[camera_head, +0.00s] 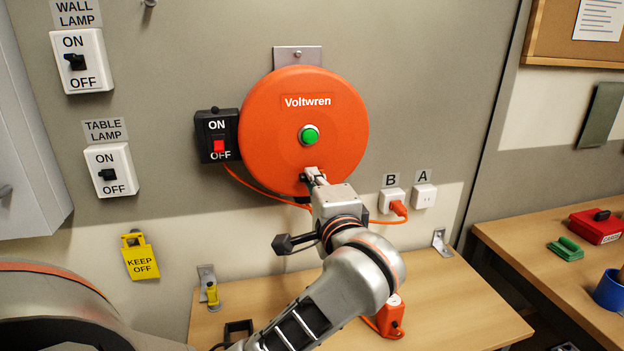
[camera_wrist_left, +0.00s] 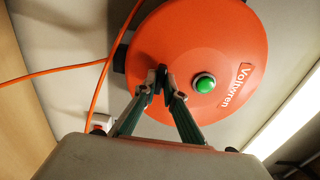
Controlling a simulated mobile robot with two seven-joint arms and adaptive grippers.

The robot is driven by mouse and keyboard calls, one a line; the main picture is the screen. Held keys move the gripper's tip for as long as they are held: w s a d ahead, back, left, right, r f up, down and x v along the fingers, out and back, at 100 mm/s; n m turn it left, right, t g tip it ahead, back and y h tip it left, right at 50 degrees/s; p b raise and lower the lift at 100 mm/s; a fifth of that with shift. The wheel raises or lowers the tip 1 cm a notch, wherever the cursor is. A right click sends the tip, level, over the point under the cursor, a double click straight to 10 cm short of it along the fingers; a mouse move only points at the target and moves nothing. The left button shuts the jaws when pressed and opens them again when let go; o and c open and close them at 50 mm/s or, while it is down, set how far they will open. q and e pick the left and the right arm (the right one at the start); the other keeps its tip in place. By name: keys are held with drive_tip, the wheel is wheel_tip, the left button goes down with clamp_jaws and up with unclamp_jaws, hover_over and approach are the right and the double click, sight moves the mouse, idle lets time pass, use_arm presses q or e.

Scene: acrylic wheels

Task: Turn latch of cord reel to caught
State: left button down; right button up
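The cord reel (camera_head: 270,130) is a round orange drum marked Voltwren, with a green button at its centre, mounted on the wall. It fills the upper middle of the left wrist view (camera_wrist_left: 228,42). My left gripper (camera_head: 308,177) is at the reel's lower rim, below the button. In the left wrist view its two fingertips (camera_wrist_left: 161,84) are close together at the drum's face, on either side of a small dark piece that looks like the latch (camera_wrist_left: 167,72). The gripper hides most of the latch, and its exact angle cannot be told. My right gripper is not in view.
A black box with a red ON/OFF switch (camera_head: 218,147) is left of the reel. An orange cord runs below to a plug in socket B (camera_head: 398,207); socket A (camera_head: 424,196) is beside it. A wooden table (camera_head: 455,300) lies below.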

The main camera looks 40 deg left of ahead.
use_arm(q)
drive_tip(key=shift+m+p, duration=1)
drive_tip(key=shift+m, duration=1.3)
drive_tip(key=shift+m+p, duration=1.5)
drive_tip(key=shift+m, duration=0.8)
